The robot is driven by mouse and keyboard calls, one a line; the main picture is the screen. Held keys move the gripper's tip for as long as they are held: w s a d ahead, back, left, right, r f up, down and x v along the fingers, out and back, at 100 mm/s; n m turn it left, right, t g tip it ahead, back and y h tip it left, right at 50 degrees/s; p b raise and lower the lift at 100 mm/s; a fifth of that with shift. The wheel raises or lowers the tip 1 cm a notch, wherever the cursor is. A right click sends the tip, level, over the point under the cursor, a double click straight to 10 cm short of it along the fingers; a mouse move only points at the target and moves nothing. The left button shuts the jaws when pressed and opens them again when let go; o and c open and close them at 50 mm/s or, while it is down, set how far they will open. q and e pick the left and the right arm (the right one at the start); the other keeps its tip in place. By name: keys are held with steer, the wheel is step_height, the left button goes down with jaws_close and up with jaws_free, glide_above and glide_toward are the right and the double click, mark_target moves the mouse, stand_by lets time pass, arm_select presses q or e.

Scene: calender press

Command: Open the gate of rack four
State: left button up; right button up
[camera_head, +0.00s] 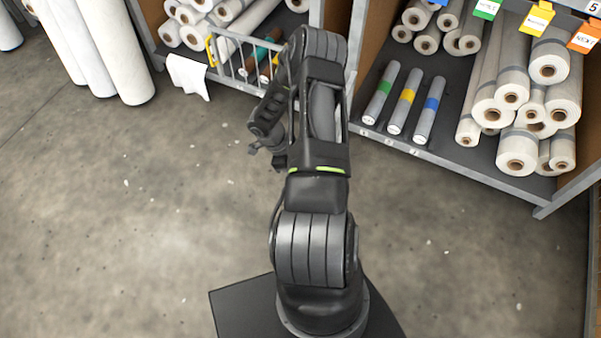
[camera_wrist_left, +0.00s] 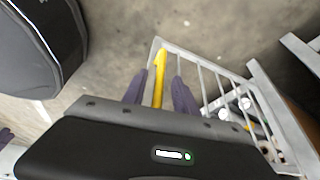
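A low grey barred gate (camera_head: 243,63) with a yellow handle (camera_head: 211,50) at its left end stands across the front of the left rack. My left gripper (camera_head: 257,138) is in front of the rack, lower right of the handle in the head view and apart from it. In the left wrist view, the open fingers of this gripper (camera_wrist_left: 162,92) have the yellow handle (camera_wrist_left: 159,72) between them in the picture; I see gaps on both sides and no grip. The gate's bars (camera_wrist_left: 210,88) run off to the right there. My arm hides the gate's right end in the head view.
A white sheet (camera_head: 188,76) hangs at the left rack's front edge. White rolls (camera_head: 105,50) stand on the floor at the left. The right rack (camera_head: 480,170) holds several rolls, including three with green, yellow and blue bands. The floor before the racks is clear.

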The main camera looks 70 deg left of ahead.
arm_select(q)
steer(key=p+v, duration=0.1)
steer(key=v, duration=0.4)
steer(key=shift+s+r, duration=0.2)
steer(key=shift+r, duration=0.05)
stand_by(0.4)
